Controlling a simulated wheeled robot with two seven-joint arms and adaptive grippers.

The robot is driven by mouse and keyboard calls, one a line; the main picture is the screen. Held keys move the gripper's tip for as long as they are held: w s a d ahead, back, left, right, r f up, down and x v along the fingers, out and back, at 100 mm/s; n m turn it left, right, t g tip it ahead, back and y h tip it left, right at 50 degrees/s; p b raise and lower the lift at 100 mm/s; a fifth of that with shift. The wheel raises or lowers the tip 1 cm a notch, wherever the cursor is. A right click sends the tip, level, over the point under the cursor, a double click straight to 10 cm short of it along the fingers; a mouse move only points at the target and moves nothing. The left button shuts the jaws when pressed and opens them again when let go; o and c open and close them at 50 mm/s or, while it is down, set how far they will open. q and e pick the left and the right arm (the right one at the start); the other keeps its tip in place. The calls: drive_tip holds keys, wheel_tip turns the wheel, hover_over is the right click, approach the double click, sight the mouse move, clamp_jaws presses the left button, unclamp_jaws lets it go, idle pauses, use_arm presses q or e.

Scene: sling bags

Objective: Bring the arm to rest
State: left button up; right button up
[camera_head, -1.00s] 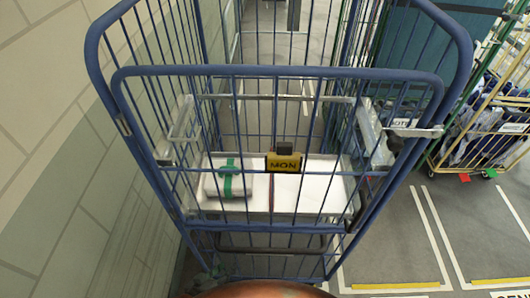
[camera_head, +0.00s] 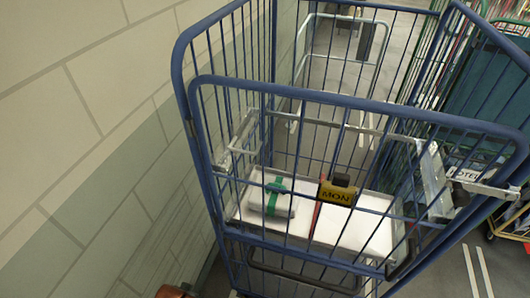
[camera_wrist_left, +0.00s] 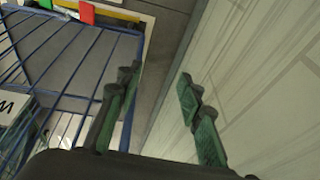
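My left gripper (camera_wrist_left: 155,88) shows in the left wrist view with its two dark green-padded fingers spread apart. Nothing is between them; they hang over the gap between the blue cage's bars on the left and the pale wall on the right. Neither gripper shows in the head view, and my right gripper is in no view. The blue wire roll cage (camera_head: 300,90) fills the middle and right of the head view. A pale bundle with a green strap (camera_head: 273,198) lies in its white tray (camera_head: 340,228), on the left side.
The block wall (camera_head: 90,130) stands close along the cage's left side. Another cage with dark green cloth (camera_head: 490,85) stands at the right. Marked floor (camera_head: 478,270) shows at lower right.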

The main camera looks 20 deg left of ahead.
use_arm(q)
drive_tip(key=s+d+f+g, duration=0.1)
drive_tip(key=s+f, duration=0.1)
drive_tip(key=f, duration=1.1)
drive_tip(key=s+f, duration=0.3)
drive_tip(key=f, duration=1)
drive_tip(key=s+f+m+g, duration=0.1)
drive_tip(key=s+f, duration=1.4)
drive_tip(key=s, duration=0.2)
drive_tip(key=shift+s+d+h, duration=0.2)
drive_tip(key=shift+s+h, duration=0.1)
drive_tip(key=shift+s, duration=0.05)
